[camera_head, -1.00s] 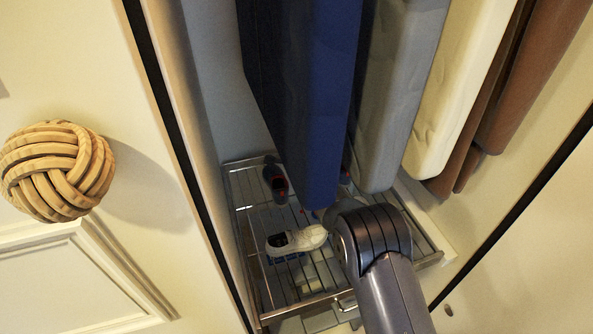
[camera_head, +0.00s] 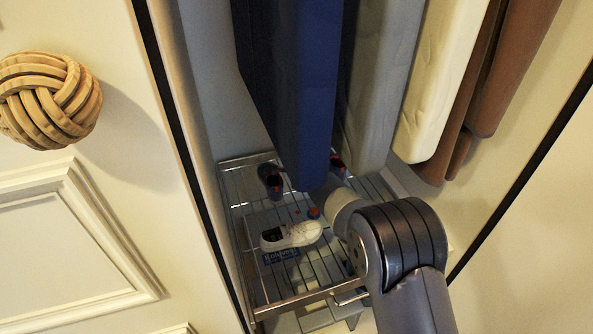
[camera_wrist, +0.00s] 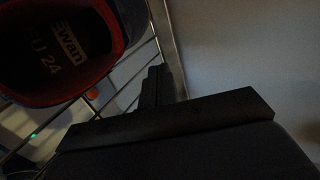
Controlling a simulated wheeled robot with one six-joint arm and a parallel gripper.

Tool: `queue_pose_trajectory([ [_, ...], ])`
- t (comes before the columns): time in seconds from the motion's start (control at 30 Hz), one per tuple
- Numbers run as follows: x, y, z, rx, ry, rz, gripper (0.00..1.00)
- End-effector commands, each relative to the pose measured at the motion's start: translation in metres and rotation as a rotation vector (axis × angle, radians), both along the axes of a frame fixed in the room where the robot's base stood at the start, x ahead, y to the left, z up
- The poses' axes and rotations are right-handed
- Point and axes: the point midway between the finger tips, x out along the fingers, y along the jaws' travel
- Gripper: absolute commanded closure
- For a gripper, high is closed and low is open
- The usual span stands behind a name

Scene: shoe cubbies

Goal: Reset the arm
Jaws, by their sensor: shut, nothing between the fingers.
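My gripper (camera_wrist: 158,85) shows in the wrist view with its dark fingers together and nothing between them. It is close beside a dark shoe with a red lining (camera_wrist: 62,45), whose opening faces the camera; no contact is visible. In the head view my arm reaches into the closet from the lower right, and the gripper itself is hidden behind the arm and the hanging clothes. A white shoe (camera_head: 291,236) sits on the wire rack (camera_head: 300,300). A dark shoe (camera_head: 271,181) stands farther back on the rack.
Blue (camera_head: 300,90), grey (camera_head: 385,90), cream (camera_head: 440,80) and brown (camera_head: 510,70) garments hang above the rack, close to my arm. A door with a woven ball knob (camera_head: 48,100) is at the left. The closet's side walls are near on both sides.

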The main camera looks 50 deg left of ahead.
Motion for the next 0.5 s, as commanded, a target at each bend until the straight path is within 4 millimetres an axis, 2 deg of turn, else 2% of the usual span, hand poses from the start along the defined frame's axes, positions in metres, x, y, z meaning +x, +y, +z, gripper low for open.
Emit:
queue_pose_trajectory([
  [0.3, -0.013, -0.031, 0.018, 0.001, 0.002, -0.001, 1.00],
  [0.5, -0.018, -0.042, 0.026, 0.000, 0.000, 0.000, 1.00],
])
